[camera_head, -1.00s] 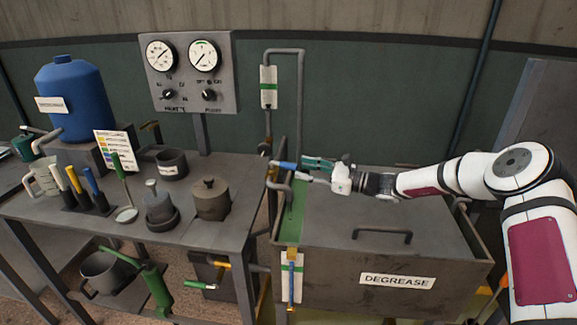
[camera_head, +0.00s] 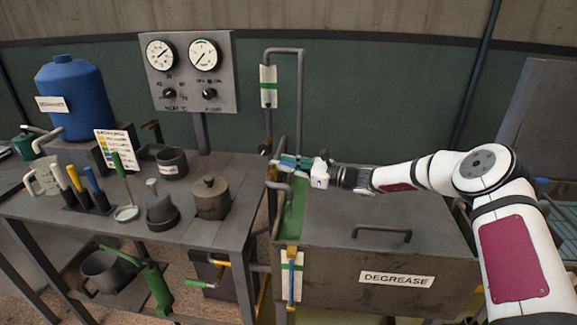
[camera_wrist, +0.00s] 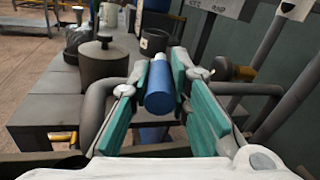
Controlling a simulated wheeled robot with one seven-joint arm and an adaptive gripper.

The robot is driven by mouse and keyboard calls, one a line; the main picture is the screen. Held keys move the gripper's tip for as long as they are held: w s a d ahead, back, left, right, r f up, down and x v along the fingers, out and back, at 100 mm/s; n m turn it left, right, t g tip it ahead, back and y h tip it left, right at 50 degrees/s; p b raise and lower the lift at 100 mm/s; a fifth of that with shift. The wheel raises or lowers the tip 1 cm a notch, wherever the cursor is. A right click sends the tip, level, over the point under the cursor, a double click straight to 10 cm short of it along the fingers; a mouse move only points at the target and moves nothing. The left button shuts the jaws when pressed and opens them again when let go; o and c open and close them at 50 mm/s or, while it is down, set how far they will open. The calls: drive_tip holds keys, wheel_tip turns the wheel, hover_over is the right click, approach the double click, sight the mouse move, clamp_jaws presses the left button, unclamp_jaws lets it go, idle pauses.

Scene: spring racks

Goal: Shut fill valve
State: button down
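The fill valve's blue lever handle (camera_wrist: 160,88) points toward the wrist camera, at the upper pipe by the tank's left end. In the head view the handle is mostly covered by my gripper (camera_head: 286,161). In the wrist view the teal fingers of my gripper (camera_wrist: 160,72) stand on both sides of the handle. They look open, with the handle between the tips; I cannot tell whether either finger touches it. The valve body is hidden behind the handle.
The DEGREASE tank (camera_head: 330,270) lies below my gripper, with a lid handle (camera_head: 381,232) on top. A lower blue lever (camera_head: 291,281) is on its front. The workbench (camera_head: 100,225) with pots stands left. The grey pipe (camera_head: 301,90) rises behind.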

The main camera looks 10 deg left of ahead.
drive_tip(key=shift+w+b, duration=0.15)
drive_tip(key=shift+b, duration=0.15)
drive_tip(key=n+g+b, duration=0.1)
drive_tip(key=b, duration=0.2)
drive_tip(key=shift+w+d, duration=0.1)
drive_tip(key=shift+w, duration=0.25)
drive_tip(key=shift+w+g+y+b, duration=0.15)
drive_tip(key=shift+g+y+b, duration=0.25)
drive_tip(key=shift+b, duration=0.5)
drive_tip(key=g+b, duration=0.1)
drive_tip(key=b, duration=0.1)
drive_tip(key=n+b, duration=0.1)
drive_tip(key=shift+w+g+b, duration=0.3)
drive_tip(key=shift+g+b, duration=0.1)
drive_tip(key=shift+d+r+n+g+b, duration=0.15)
drive_tip(key=shift+n+g+b, duration=0.4)
drive_tip(key=shift+b, duration=0.6)
drive_tip(key=shift+r, duration=0.1)
drive_tip(key=c, duration=1.5)
unclamp_jaws()
drive_tip(key=shift+s, duration=0.1)
